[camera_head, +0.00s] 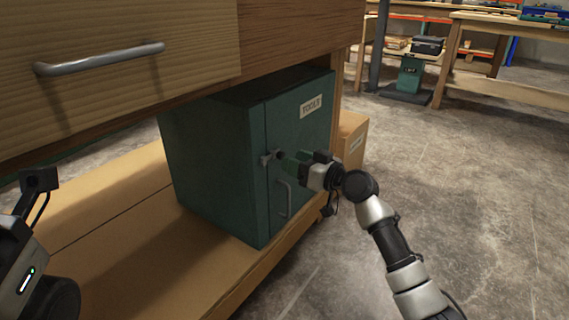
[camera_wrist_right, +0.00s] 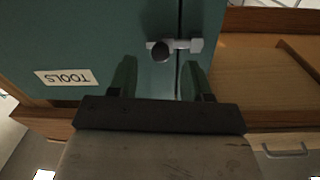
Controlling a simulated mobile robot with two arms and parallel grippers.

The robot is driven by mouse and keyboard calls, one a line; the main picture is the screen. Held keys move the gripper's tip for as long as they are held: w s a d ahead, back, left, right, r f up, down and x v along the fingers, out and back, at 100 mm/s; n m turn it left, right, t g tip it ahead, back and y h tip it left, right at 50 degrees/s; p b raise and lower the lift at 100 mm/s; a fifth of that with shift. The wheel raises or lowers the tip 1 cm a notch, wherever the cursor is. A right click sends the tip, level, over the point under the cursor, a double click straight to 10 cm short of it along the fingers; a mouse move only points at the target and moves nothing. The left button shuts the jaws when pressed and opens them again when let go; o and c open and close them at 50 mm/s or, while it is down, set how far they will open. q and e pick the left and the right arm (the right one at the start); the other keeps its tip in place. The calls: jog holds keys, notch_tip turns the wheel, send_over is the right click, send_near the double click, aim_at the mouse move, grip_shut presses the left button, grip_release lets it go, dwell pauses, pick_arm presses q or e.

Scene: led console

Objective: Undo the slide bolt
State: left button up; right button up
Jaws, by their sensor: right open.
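The slide bolt (camera_head: 270,157) is a small grey metal fitting with a dark round knob, across the gap at the edge of the green cabinet's door (camera_head: 304,125). In the right wrist view the bolt (camera_wrist_right: 190,45) lies across the door gap, with its knob (camera_wrist_right: 160,51) just beyond my fingertips. My right gripper (camera_head: 290,163) is open, its green fingers pointing at the bolt; in the wrist view the fingers (camera_wrist_right: 158,75) stand apart with nothing between them. I cannot tell whether they touch the knob. My left arm shows at the left edge, but its fingers are not in view.
The cabinet stands on the low wooden shelf (camera_head: 130,230) of a workbench, under a drawer with a metal handle (camera_head: 100,59). A door handle (camera_head: 284,198) sits below the bolt. A cardboard box (camera_head: 352,138) stands behind the cabinet. The concrete floor at right is open.

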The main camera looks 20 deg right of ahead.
jog(key=b+x, duration=0.1)
jog(key=x, duration=0.3)
jog(key=shift+s, duration=0.1)
grip_shut()
